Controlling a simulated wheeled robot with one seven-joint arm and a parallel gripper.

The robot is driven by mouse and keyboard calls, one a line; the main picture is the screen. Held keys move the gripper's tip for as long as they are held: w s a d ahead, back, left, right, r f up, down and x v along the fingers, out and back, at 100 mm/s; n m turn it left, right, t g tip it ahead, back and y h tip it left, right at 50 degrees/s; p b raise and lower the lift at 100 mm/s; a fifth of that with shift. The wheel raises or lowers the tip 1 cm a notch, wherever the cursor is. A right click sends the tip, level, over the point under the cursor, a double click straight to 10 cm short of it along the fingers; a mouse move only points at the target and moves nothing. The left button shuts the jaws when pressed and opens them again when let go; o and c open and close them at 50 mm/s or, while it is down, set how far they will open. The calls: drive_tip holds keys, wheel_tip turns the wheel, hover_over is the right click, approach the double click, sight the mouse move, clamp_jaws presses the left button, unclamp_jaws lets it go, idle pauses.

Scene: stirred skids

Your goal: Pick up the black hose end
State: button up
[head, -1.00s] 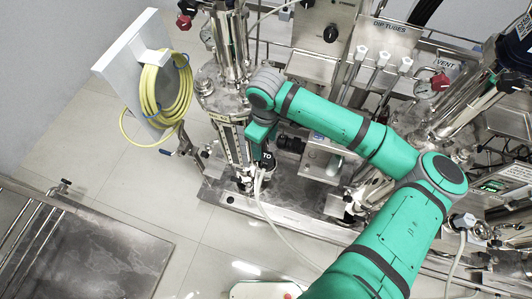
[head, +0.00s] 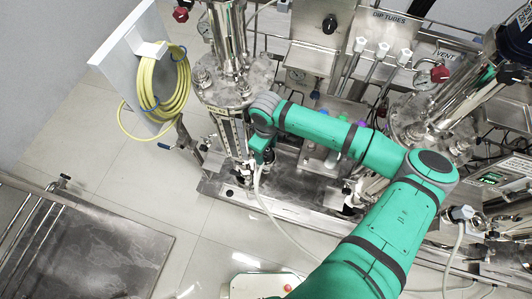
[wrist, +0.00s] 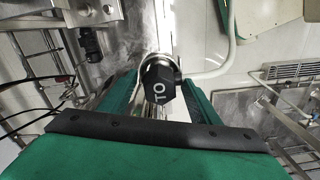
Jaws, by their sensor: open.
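The hose end itself is mostly hidden there.
The steel column (head: 229,130) stands close to the left of my gripper. A steel skid base (head: 225,185) lies below. A coiled yellow hose (head: 165,85) hangs on a white panel at the left. Pipes and vessels crowd the right.

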drive_tip(key=shift+f, duration=0.2)
drive_tip(key=c, duration=1.4)
clamp_jaws()
drive_tip(key=shift+r, duration=0.2)
